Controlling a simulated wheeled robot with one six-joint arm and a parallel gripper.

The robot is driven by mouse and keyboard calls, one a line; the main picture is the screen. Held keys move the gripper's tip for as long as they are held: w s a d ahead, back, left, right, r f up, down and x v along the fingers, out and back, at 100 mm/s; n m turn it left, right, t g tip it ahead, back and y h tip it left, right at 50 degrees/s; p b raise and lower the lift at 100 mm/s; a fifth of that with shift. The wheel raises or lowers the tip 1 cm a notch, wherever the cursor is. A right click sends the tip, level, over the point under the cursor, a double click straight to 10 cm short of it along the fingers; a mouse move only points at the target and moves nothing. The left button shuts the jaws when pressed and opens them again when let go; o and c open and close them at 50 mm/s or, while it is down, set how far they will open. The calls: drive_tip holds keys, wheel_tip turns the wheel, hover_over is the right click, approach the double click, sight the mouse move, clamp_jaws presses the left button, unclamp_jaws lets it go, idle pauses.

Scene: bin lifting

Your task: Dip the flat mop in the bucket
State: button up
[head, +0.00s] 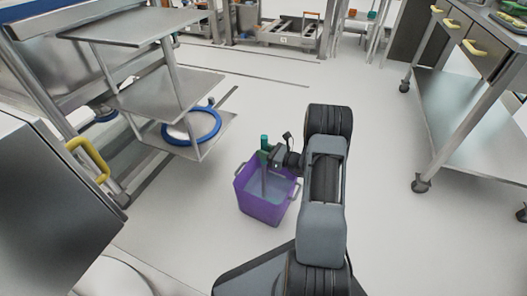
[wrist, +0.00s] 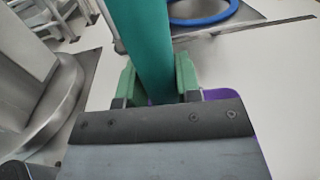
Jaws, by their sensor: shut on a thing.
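The purple bucket (head: 262,205) stands on the floor in the middle of the head view, with pale bluish water inside. The mop's green handle top (head: 264,142) rises above it, and its grey shaft (head: 264,180) runs down into the bucket. My gripper (head: 268,157) is over the bucket and shut on the mop handle. In the wrist view the green handle (wrist: 145,45) stands between the green fingers (wrist: 155,85). A strip of the purple bucket (wrist: 222,94) shows behind them. The flat mop head is hidden.
A steel shelf cart (head: 165,95) with a blue ring (head: 192,126) on its lowest shelf stands to the left. A steel cabinet with a yellow handle (head: 88,158) is at the near left. A wheeled table (head: 475,125) stands right. The floor around the bucket is clear.

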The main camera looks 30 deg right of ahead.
wheel_tip(320, 180, up, 23)
drive_tip(key=p, duration=1.7)
drive_tip(key=shift+p, duration=0.4)
drive_tip(key=s+a+p, duration=0.1)
drive_tip(key=s+a, duration=0.2)
drive_tip(key=s, duration=0.6)
drive_tip(key=s+a+p, duration=0.2)
drive_tip(key=s+a, duration=0.1)
drive_tip(key=s, duration=0.7)
idle(0.4)
